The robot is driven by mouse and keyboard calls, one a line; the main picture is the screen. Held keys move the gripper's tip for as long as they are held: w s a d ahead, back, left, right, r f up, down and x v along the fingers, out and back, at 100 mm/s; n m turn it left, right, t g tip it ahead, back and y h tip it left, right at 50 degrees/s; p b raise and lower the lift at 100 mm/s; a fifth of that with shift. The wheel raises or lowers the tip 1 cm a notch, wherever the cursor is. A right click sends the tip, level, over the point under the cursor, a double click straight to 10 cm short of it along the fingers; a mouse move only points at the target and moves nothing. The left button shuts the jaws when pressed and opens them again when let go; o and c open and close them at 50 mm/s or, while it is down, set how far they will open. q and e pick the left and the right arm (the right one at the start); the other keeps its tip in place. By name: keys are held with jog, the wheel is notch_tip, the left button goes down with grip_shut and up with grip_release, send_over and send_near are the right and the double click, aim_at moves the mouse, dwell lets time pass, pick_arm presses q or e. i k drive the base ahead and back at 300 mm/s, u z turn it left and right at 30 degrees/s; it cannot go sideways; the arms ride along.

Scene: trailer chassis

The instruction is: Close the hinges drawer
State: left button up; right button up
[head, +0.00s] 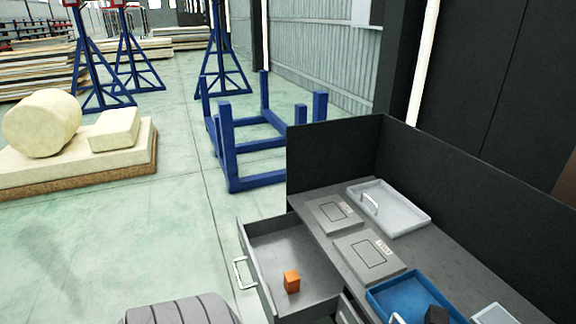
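An open drawer (262,241) sticks out to the left from the grey workbench. It has dark grey walls and a pale bar handle (241,273) on its front. An orange block (292,281) lies inside it, towards the near end. No label naming the hinges drawer is readable. Neither of my grippers can be made out in the head view, and nothing is seen touching the drawer or its handle.
The workbench top (318,236) carries two flat grey panels, a light grey tray (402,219) and a blue tray (388,300) holding a dark object. Dark panels wall its back and end. A grey ribbed shape (182,311) lies below the drawer. Floor left of the handle is clear.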

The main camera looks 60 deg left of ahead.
aim_at(272, 247)
jog(key=z, duration=0.05)
jog(key=k, duration=0.4)
jog(key=u, duration=0.25)
jog(key=i, duration=0.35)
jog(key=u, duration=2.2)
jog(key=i, duration=0.65)
jog(key=z, duration=0.1)
